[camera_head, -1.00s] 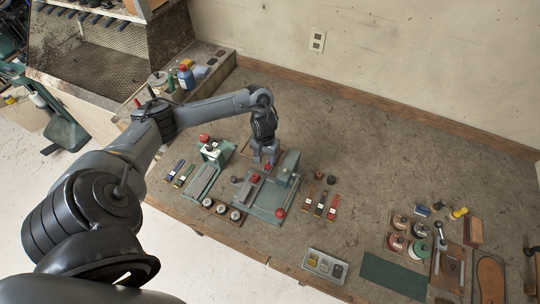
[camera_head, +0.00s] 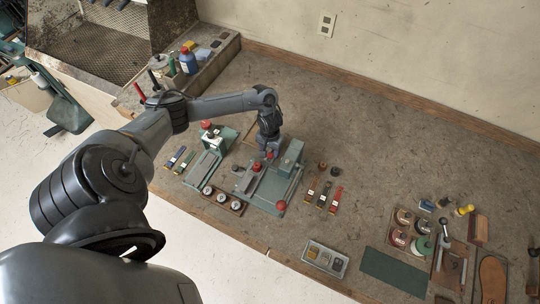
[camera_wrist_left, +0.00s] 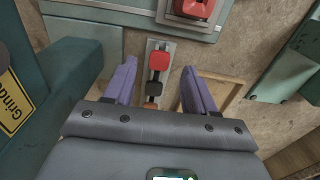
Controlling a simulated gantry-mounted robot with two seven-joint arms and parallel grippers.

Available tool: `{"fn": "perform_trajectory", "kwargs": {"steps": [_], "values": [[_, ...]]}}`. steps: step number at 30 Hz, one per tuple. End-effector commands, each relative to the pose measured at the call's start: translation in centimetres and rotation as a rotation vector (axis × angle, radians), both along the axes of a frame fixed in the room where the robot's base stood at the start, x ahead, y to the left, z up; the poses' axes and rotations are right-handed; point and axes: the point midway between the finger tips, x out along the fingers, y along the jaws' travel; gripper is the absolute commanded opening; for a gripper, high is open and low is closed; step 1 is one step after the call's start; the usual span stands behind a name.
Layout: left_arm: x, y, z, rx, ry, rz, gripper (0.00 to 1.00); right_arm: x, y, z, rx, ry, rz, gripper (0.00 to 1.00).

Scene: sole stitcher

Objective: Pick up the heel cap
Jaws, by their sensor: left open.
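My left gripper (camera_head: 269,154) points down over the bench beside the green machine (camera_head: 292,156). In the left wrist view its two purple-grey fingers (camera_wrist_left: 158,72) are apart, with nothing clamped between them. Between and below the fingers is a narrow metal strip bearing a red piece (camera_wrist_left: 159,56), a black piece (camera_wrist_left: 154,88) and an orange piece, partly covered by the gripper's edge. I cannot tell for sure which piece is the heel cap. My right gripper is in neither view.
A teal housing with a yellow "Grinder" label (camera_wrist_left: 12,103) stands close on the left in the wrist view. A red knob (camera_wrist_left: 196,8) is ahead. A red ball (camera_head: 282,205) sits at the machine's front. Free bench (camera_head: 390,150) lies to the right.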

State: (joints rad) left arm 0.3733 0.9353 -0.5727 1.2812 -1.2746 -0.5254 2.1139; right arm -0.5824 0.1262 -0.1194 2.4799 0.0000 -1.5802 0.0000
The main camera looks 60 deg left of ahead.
Motion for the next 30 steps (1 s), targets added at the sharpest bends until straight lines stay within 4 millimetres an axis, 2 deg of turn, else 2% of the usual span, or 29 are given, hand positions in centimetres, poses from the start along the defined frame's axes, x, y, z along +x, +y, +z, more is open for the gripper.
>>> {"fn": "perform_trajectory", "kwargs": {"steps": [3, 6, 16, 26, 27, 30], "values": [[-0.1, -0.2, -1.7, -0.001, 0.001, 0.001, 0.56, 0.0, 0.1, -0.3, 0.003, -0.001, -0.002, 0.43], [0.0, -0.1, -2.4, -0.001, 0.001, 0.0, 0.56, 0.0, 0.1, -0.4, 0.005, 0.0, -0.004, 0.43], [0.0, -0.1, -2.8, -0.001, -0.001, 0.0, 0.54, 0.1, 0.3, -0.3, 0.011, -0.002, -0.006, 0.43], [0.0, -0.1, -2.8, -0.001, -0.001, 0.0, 0.03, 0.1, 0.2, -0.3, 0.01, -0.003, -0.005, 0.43], [0.0, -0.1, -2.8, -0.001, -0.001, 0.0, 0.0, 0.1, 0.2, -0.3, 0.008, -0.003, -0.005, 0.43], [0.0, -0.1, -2.8, -0.001, -0.001, 0.0, 0.0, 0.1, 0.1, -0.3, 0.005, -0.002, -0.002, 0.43]]}}
